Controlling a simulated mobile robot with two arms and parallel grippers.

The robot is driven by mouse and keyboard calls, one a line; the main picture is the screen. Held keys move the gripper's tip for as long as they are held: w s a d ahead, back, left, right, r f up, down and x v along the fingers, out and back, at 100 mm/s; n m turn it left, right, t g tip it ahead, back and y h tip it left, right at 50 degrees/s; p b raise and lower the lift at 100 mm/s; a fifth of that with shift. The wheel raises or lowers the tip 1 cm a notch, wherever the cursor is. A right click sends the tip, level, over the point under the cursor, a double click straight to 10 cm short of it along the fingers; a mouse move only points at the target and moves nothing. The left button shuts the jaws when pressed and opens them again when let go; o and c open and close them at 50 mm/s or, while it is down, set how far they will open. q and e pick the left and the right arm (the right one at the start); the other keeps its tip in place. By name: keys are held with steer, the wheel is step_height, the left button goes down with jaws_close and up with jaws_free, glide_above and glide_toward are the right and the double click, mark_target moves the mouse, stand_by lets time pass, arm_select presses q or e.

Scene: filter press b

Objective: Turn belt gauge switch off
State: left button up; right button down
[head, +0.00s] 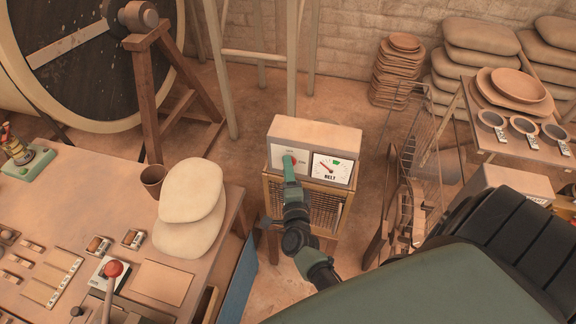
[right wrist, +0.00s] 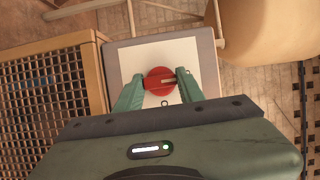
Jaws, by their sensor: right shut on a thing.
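The belt gauge box (head: 318,132) is pale grey and stands on a wooden stand with a mesh front. Its right face panel holds a white dial (head: 332,169) marked BELT, with a red needle leaning left and a green zone. The red round switch (right wrist: 160,80) is on the box's white left panel, with a pale mark on its right half in the right wrist view. My right gripper (head: 291,164) is at the switch, its green fingers shut on the knob's two sides. It partly hides the switch in the head view. My left gripper is out of view.
A workbench (head: 163,290) with stacked pale sacks (head: 190,205), a brown cup (head: 153,180) and a red-knobbed lever (head: 113,269) is at the left. A wire rack (head: 408,170) stands right of the gauge. A shelf with bowls (head: 492,119) is at the far right.

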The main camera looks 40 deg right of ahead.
steer(key=c, duration=0.9)
jaws_free()
steer(key=p+v, duration=0.1)
steer(key=v, duration=0.6)
steer(key=shift+s+a, duration=0.2)
steer(key=shift+s, duration=0.15)
